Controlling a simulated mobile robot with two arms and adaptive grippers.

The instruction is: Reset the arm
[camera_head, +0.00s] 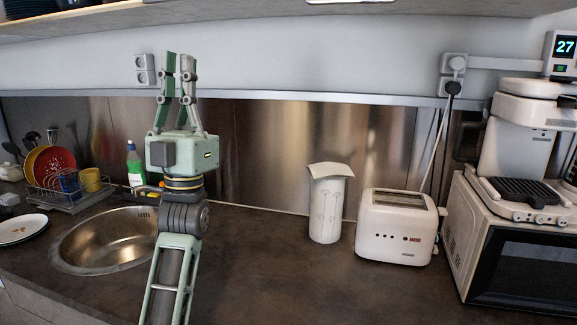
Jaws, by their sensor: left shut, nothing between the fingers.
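My left gripper (178,68) is green and grey and points upward in front of the back wall, left of the middle of the view. Its fingers are close together and nothing shows between them. My left arm rises from the bottom edge, in front of the dark counter (270,270) and the right rim of the sink. The gripper is apart from the wall socket (144,70) in the picture. My right gripper is not in view.
A sink (105,241), dish rack (75,203) and green-labelled bottle (135,168) are at left. A paper towel roll (326,208), white toaster (395,228), microwave (525,258) and coffee machine (520,145) stand at right. A shelf edge (240,12) runs overhead. Counter between arm and towel roll is clear.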

